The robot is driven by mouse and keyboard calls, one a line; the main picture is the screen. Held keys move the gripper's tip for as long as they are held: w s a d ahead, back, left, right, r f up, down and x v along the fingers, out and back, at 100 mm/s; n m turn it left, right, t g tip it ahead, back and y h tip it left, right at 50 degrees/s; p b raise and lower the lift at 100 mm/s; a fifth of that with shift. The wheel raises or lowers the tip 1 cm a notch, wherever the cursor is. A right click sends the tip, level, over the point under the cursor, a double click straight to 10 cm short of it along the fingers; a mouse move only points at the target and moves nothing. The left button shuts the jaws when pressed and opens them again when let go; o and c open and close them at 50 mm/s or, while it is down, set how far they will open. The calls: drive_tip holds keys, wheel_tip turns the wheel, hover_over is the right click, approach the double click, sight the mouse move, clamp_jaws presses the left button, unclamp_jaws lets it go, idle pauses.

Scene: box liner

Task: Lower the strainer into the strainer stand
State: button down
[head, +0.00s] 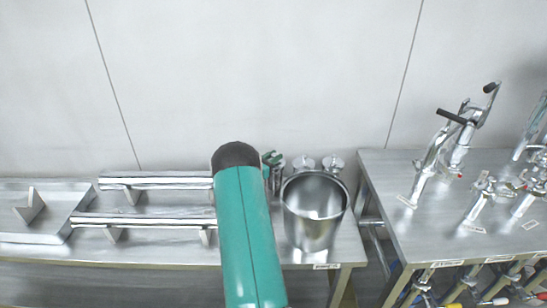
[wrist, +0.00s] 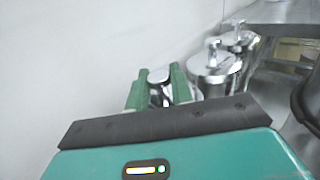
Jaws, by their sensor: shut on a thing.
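My gripper (head: 272,158) is at the back of the steel bench, past the end of my teal arm. In the wrist view its two green fingers (wrist: 159,71) stand on either side of a shiny round metal piece (wrist: 158,86) and are shut on it. I cannot tell whether this piece is the strainer; its lower part is hidden. A large open steel vessel (head: 315,215) stands on the bench to the right of my arm. Nothing is clearly recognizable as the strainer or the strainer stand.
Two lidded steel canisters (head: 303,164) (head: 333,164) stand behind the vessel, close to my gripper; they also show in the wrist view (wrist: 214,72). Steel rails (head: 150,219) and a tray (head: 20,238) lie left. A second bench (head: 400,180) with metal taps is right, across a gap.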

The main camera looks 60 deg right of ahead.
drive_tip(key=shift+f, duration=0.15)
drive_tip(key=c, duration=1.2)
unclamp_jaws()
drive_tip(key=shift+c, duration=0.2)
drive_tip(key=shift+o, duration=0.5)
drive_tip(key=shift+f, duration=0.15)
drive_tip(key=shift+a, duration=0.1)
drive_tip(key=v, duration=1.3)
drive_tip(key=shift+a, duration=0.25)
drive_tip(key=shift+w+r, duration=0.1)
drive_tip(key=shift+r, duration=0.1)
